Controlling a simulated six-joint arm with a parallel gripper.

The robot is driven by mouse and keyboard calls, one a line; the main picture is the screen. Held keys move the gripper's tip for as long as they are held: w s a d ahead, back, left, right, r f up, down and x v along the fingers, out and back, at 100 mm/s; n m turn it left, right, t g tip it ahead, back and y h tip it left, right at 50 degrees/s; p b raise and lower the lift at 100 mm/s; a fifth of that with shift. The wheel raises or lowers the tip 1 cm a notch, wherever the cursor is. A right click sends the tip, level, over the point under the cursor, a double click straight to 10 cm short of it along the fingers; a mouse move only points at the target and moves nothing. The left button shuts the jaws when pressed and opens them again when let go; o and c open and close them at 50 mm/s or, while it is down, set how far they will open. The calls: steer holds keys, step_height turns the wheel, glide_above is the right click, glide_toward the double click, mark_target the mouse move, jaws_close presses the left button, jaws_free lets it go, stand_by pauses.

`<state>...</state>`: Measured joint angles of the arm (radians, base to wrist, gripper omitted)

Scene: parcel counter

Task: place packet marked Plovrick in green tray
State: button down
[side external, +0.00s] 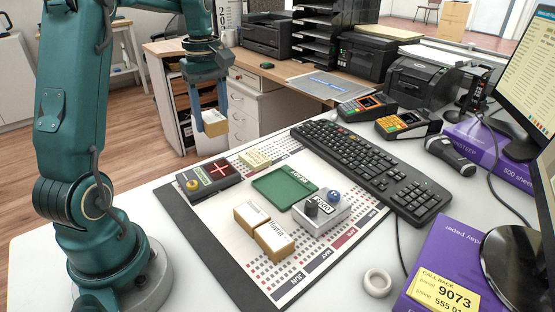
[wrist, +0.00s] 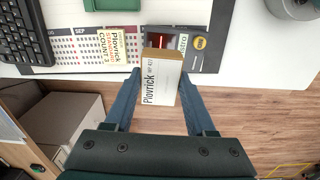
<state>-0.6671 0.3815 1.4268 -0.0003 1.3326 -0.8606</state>
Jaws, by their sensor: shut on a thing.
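My gripper (side external: 209,118) is shut on a small tan packet (side external: 214,125) with a white label face, held up in the air beyond the counter's far-left edge. In the wrist view the packet (wrist: 160,85) sits between the two fingers, and its label reads Plovrick. The green tray (side external: 284,187) lies empty on the calendar mat, to the right of and below my gripper in the side view. Only an edge of the tray (wrist: 112,4) shows at the top of the wrist view.
Two similar packets (side external: 274,240) stand side by side in front of the tray. The keyboard (side external: 372,168) lies behind.

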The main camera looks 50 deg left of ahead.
steer(key=shift+r, duration=1.2)
